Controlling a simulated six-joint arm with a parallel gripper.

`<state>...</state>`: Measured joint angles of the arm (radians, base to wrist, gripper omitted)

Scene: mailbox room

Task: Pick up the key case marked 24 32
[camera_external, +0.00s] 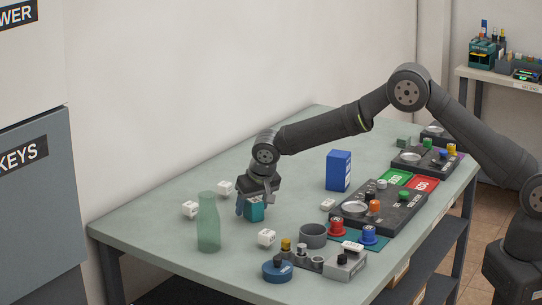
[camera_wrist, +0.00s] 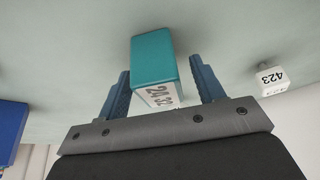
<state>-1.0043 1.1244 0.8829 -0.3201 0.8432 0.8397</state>
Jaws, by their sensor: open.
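The key case (camera_wrist: 153,58) is a small teal block with a white face marked 24 32. In the wrist view it stands between the two blue fingers of my gripper (camera_wrist: 158,88), with a narrow gap showing on each side. In the external view the teal key case (camera_external: 254,213) is on the table (camera_external: 150,233), and my gripper (camera_external: 256,203) is around it from above, jaws open. The gripper partly hides the case in the external view.
White cubes (camera_external: 190,209) lie nearby; one marked 423 (camera_wrist: 272,80) is right of the gripper in the wrist view.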

